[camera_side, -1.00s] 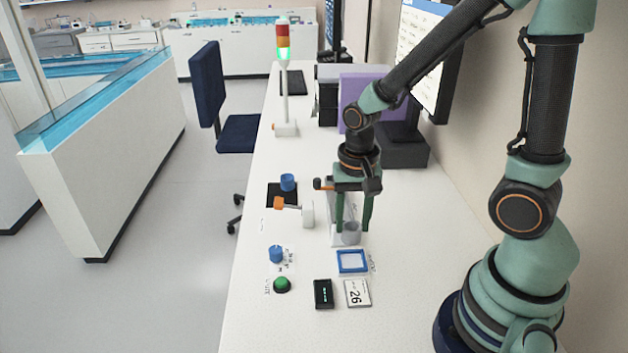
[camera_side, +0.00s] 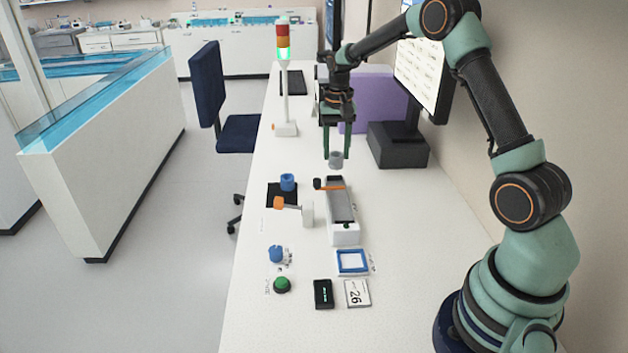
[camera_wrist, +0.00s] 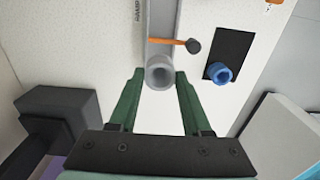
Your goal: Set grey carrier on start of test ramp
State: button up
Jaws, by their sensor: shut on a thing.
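The grey carrier (camera_side: 336,161) is a short hollow cylinder. My gripper (camera_side: 337,156) is shut on it and holds it upright above the bench, at the far end of the test ramp. The ramp (camera_side: 344,236) is a white block with a long grey channel. An orange bar with a black knob (camera_side: 328,186) lies across the channel near its far end. In the wrist view the carrier (camera_wrist: 159,73) is between the two green fingers, with the ramp channel (camera_wrist: 162,22) just beyond it. Its height above the ramp is hard to tell.
A blue cylinder (camera_side: 288,182) stands on a black pad left of the ramp, near a white block with an orange lever (camera_side: 292,204). A blue frame (camera_side: 352,261), blue knob (camera_side: 277,254) and green button (camera_side: 282,285) lie nearer. A signal tower (camera_side: 284,90) and monitor stand behind.

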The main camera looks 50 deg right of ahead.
aim_at(336, 169)
jog(key=shift+w+d+f, duration=0.1)
jog(key=shift+d+f, duration=0.1)
jog(key=shift+d, duration=0.05)
jog(key=shift+f, duration=2.8)
jog(key=shift+f, duration=0.15)
jog(key=o, duration=1.1)
notch_tip(336, 169, up, 12)
jog(key=shift+r, duration=0.1)
